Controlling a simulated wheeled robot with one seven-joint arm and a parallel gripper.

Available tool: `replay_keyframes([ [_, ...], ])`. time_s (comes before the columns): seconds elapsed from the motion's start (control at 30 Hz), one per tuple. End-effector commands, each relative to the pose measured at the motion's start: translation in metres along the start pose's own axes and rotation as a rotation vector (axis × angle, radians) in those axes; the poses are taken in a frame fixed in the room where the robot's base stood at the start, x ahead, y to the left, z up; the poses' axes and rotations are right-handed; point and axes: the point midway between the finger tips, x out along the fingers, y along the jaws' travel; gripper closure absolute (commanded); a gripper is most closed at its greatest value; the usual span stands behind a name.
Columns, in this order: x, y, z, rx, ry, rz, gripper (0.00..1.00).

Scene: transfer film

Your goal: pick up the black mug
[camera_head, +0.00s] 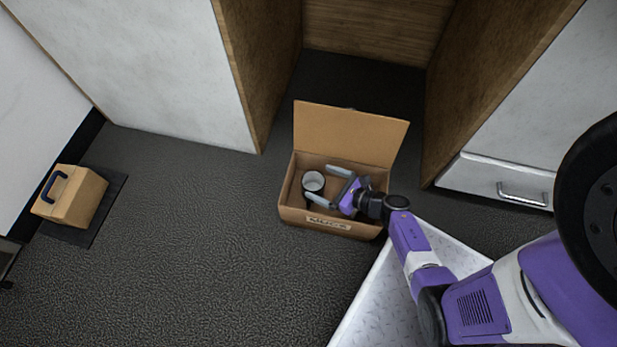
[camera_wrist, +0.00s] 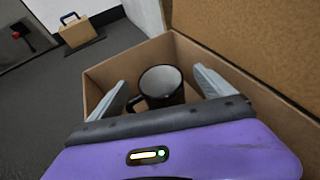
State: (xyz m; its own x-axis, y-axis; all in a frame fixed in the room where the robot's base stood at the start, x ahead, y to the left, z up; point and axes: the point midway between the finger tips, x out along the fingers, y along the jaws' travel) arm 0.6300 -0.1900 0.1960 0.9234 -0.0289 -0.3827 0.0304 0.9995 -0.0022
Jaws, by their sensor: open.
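The black mug (camera_head: 313,184) stands upright in the left part of an open cardboard box (camera_head: 330,225). In the wrist view my gripper (camera_wrist: 160,88) has one grey finger on each side of the mug, with gaps between mug and fingers. The mug's lower part is partly hidden by the gripper body.
The box's raised lid (camera_head: 350,132) stands at its back, and its walls surround the gripper. A wooden cabinet opening (camera_head: 370,35) lies behind. A tan box with a blue handle (camera_head: 72,195) sits on a dark mat at left. The floor (camera_head: 200,260) between is clear.

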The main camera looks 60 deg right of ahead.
Motion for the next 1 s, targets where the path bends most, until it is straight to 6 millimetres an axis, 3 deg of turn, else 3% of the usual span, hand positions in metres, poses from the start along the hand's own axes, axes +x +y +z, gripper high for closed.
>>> replay_keyframes([
  [0.23,0.033,0.002,-0.013,0.002,-0.001,-0.002,0.07],
  [0.4,0.050,0.003,-0.010,0.002,0.000,-0.001,0.07],
  [0.7,0.053,0.003,-0.008,0.002,0.000,-0.002,0.09],
  [1.0,0.052,0.003,-0.008,0.002,0.000,-0.002,0.68],
])
